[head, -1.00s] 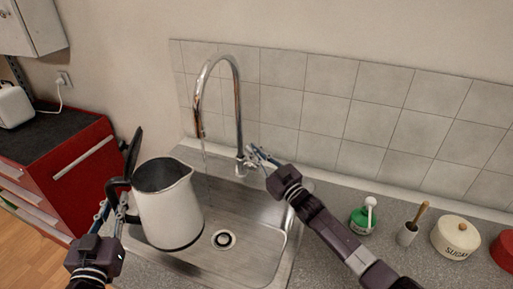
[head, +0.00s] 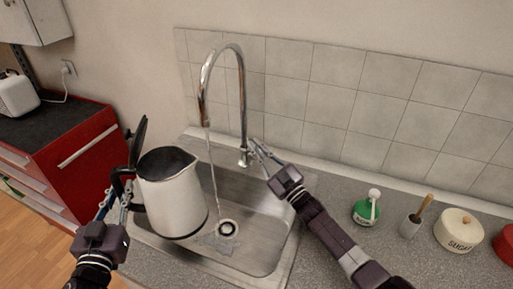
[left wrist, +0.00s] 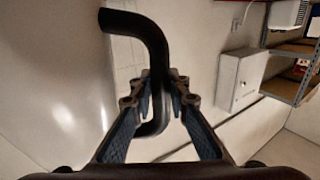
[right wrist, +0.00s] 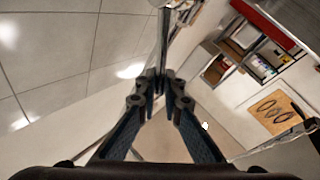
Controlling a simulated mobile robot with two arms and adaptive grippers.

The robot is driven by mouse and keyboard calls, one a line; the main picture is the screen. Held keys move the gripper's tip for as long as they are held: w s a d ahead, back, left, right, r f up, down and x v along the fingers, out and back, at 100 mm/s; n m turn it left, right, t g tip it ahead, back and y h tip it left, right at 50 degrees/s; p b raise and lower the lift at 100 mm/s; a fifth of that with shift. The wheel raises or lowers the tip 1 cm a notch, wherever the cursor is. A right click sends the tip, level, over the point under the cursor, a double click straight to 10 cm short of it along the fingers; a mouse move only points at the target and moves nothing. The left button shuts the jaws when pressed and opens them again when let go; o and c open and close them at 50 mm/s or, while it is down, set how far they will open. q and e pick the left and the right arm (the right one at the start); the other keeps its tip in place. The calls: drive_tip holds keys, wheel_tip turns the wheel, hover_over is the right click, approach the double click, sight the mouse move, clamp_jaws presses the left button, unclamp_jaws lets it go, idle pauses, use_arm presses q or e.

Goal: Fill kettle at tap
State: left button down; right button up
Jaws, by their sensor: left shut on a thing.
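The white kettle (head: 174,205) is tilted a little over the left of the sink, its black lid (head: 138,140) raised. My left gripper (head: 124,192) is shut on its black handle (left wrist: 150,40). The chrome tap (head: 243,100) runs. A thin water stream (head: 212,165) falls from its spout, right of the kettle, into the sink near the drain (head: 226,228). My right gripper (head: 257,152) is at the tap's base by the lever, its fingers drawn close together. In the right wrist view the tap post (right wrist: 163,45) rises beyond the fingertips. The kettle's inside looks dark.
The steel sink (head: 265,250) is set in a grey counter (head: 315,265). Right of it stand a green and white container (head: 366,210), a pot with a brush (head: 410,226) and a sugar jar (head: 458,232). A red cabinet (head: 85,150) stands left. A tiled wall is behind.

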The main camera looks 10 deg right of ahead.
use_arm(q)
drive_tip(key=shift+r, duration=0.25)
use_arm(e)
drive_tip(key=o, duration=0.4)
wheel_tip(320, 180, up, 10)
drive_tip(key=shift+w+f, duration=0.1)
